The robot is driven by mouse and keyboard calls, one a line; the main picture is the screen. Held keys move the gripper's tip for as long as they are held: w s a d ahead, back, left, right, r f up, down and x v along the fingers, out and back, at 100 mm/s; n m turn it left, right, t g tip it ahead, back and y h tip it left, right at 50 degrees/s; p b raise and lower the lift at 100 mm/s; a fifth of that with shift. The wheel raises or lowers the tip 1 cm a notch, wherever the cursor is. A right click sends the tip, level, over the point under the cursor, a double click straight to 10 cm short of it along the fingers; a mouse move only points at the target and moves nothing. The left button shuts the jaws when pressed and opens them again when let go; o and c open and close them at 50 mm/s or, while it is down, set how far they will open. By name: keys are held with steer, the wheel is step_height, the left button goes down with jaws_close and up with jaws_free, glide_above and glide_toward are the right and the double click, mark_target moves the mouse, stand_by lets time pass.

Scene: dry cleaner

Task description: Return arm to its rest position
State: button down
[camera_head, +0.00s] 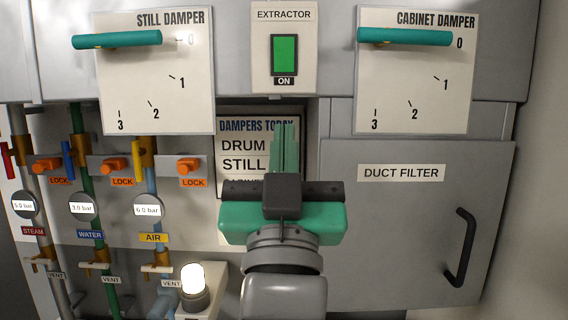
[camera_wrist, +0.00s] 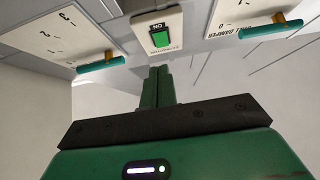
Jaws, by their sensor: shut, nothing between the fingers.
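My gripper (camera_head: 285,150) is in the lower middle of the head view, its green fingers pointing up and together, with nothing between them. In the wrist view the shut fingers (camera_wrist: 157,88) point toward the extractor switch (camera_wrist: 160,38). The gripper stands apart from the panel controls, in front of the "DAMPERS TODAY" notice (camera_head: 240,150), and hides part of it. The still damper lever (camera_head: 117,39) and the cabinet damper lever (camera_head: 405,36) are teal and lie about level, near the 0 marks.
The extractor switch is green above an "ON" label. The duct filter door (camera_head: 390,230) with a black handle (camera_head: 461,248) is closed at right. Steam, water and air pipes with valves, orange locks (camera_head: 114,165) and gauges (camera_head: 82,207) stand at left. A lit lamp (camera_head: 194,280) is at lower left.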

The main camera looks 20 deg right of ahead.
steer(key=shift+s+f, duration=0.25)
steer(key=shift+f, duration=0.05)
steer(key=s+a+f+n+y, duration=0.4)
steer(key=s+a+f+y, duration=0.45)
steer(key=s+a, duration=0.4)
step_height(320, 180, up, 15)
steer(key=p, duration=1.4)
steer(key=shift+s+a+y, duration=0.15)
steer(key=shift+a+y, duration=0.2)
steer(key=shift+y, duration=0.1)
